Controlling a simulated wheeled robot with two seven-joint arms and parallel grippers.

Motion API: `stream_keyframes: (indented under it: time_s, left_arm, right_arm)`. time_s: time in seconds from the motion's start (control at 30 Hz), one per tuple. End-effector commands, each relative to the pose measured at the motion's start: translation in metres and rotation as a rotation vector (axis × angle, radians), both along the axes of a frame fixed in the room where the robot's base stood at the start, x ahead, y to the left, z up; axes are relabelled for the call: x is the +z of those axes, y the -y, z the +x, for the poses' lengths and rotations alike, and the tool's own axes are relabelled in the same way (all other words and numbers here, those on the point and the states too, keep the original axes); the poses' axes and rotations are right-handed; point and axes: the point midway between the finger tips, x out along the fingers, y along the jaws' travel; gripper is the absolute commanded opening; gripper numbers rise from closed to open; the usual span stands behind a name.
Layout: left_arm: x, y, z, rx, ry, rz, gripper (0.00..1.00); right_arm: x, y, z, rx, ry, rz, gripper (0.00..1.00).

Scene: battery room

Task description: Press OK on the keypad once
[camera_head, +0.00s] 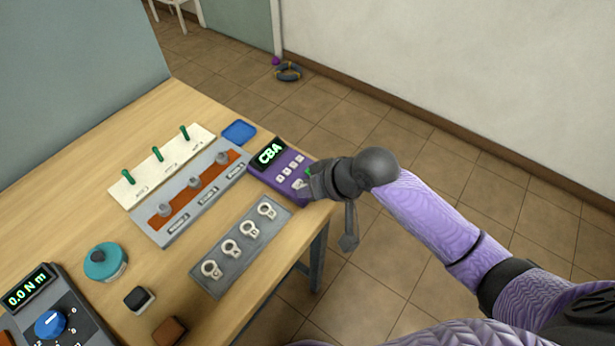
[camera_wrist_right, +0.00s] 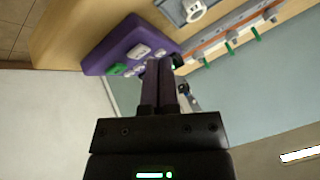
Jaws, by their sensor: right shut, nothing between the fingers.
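The purple keypad (camera_head: 262,169) stands at the right edge of the wooden table, its dark display lit with green characters that look like "CBA". Pale keys sit below the display, and a bit of green shows beside my gripper. In the right wrist view the keypad (camera_wrist_right: 106,53) shows a green key (camera_wrist_right: 118,69) and white keys; no label is readable there. My right gripper (camera_head: 307,183) is shut and empty at the keypad's near right end, hiding part of its keys. Its fingertips (camera_wrist_right: 160,63) overlap the key area; I cannot tell whether they touch. My left gripper is out of view.
Left of the keypad are a switch panel (camera_head: 125,195) with green levers, a grey-and-brown terminal block (camera_head: 178,231) and a plate with several ring lugs (camera_head: 210,285). A blue tray (camera_head: 239,132) lies behind. Open floor lies right of the table.

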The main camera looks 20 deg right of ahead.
Motion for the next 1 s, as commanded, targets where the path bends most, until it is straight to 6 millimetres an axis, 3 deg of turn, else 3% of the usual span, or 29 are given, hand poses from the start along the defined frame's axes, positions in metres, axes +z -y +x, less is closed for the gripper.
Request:
stream_keyframes:
  time_s: [0.1,0.2,0.33,0.77,1.0]
  left_arm:
    - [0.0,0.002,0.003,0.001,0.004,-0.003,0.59]
    - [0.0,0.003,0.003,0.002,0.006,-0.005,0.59]
    - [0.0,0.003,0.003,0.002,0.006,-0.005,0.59]
    - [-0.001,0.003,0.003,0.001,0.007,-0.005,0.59]
    - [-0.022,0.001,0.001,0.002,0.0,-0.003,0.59]
  right_arm:
    - [0.034,0.016,0.04,-0.061,0.013,0.07,0.0]
    - [0.056,0.027,0.06,-0.113,0.014,0.124,0.0]
    - [0.071,0.036,0.073,-0.151,0.014,0.163,0.0]
    - [0.073,0.037,0.075,-0.159,0.014,0.173,0.0]
    - [0.055,0.037,0.075,-0.158,0.013,0.172,0.0]
